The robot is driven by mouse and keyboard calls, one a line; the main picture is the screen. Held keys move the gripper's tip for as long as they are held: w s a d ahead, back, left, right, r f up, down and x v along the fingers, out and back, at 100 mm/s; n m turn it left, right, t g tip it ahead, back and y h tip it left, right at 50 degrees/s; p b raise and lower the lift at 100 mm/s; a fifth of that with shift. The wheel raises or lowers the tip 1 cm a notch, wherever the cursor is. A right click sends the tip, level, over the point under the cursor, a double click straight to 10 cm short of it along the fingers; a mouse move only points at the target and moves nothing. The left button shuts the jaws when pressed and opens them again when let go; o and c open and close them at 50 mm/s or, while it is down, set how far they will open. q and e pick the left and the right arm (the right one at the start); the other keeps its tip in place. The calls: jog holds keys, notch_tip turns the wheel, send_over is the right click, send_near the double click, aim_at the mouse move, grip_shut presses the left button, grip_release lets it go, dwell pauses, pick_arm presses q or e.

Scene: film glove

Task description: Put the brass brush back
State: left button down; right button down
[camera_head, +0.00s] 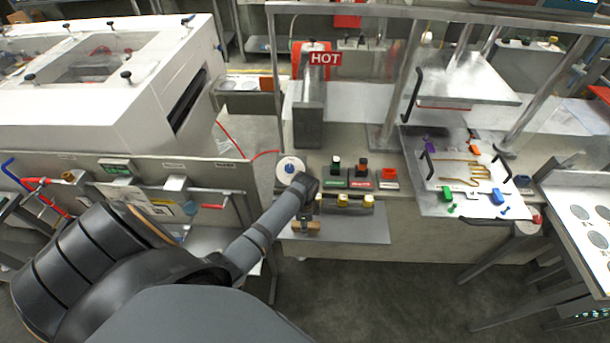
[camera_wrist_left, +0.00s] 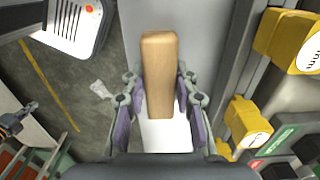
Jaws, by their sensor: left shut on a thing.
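The brush (camera_head: 300,227) shows a light wooden body in the head view, at the left end of the grey front shelf. In the left wrist view its wooden body (camera_wrist_left: 159,60) points away from my gripper. Its bristles are not visible. My left gripper (camera_head: 309,207) is over the shelf's left end, shut on the brush; its purple-padded fingers (camera_wrist_left: 160,95) lie on both sides of the wood. I cannot tell whether the brush touches the shelf. My right gripper is not in view.
Yellow blocks (camera_head: 368,201) stand just right of my gripper on the shelf (camera_head: 360,227). Behind are green, red and orange-topped controls (camera_head: 361,170) and a white roll (camera_head: 290,168). A plate with a brass hand shape (camera_head: 432,205) lies right. A HOT sign (camera_head: 325,58) marks the back.

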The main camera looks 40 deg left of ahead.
pick_arm(q)
jog(key=c, duration=1.3)
grip_release()
jog(key=shift+o, duration=1.4)
jog(key=shift+w+a, duration=0.1)
jog(key=shift+a, duration=0.05)
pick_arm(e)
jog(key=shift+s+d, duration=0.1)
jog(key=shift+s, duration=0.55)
pick_arm(q)
jog(key=shift+r, duration=0.15)
notch_tip(320, 180, up, 12)
jog(key=b, duration=0.1)
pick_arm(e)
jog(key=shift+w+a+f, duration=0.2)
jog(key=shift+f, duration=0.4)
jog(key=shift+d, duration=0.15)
